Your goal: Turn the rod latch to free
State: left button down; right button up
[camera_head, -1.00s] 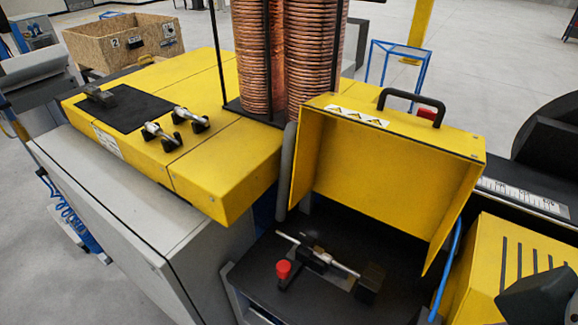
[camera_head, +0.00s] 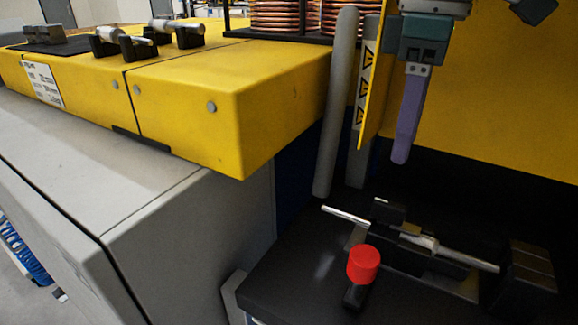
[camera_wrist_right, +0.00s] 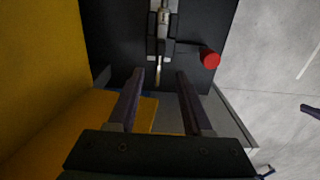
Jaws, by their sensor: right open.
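The rod latch has a red knob (camera_head: 363,264) on a short black arm, in front of the black clamp block on the dark bed. The knob also shows right of the clamp in the right wrist view (camera_wrist_right: 210,58). A silver rod (camera_head: 455,253) lies through the clamp (camera_head: 400,247), one end sticking out to the left. My right gripper (camera_head: 402,158) hangs pointing down, above and behind the clamp, apart from the latch. In the right wrist view its two purple fingers (camera_wrist_right: 159,76) are spread with nothing between them.
The raised yellow cover (camera_head: 490,100) stands behind and right of my right gripper, close to it. A grey upright tube (camera_head: 336,110) and the yellow machine housing (camera_head: 230,110) are to the left. A black end block (camera_head: 527,280) stands at the rod's right end. Space above the knob is clear.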

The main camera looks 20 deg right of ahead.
aim_at(390, 203)
notch_tip(390, 203, down, 10)
jog(key=shift+s+r, duration=0.1)
jog(key=shift+r, duration=0.05)
dwell(0.3)
grip_shut()
dwell(0.4)
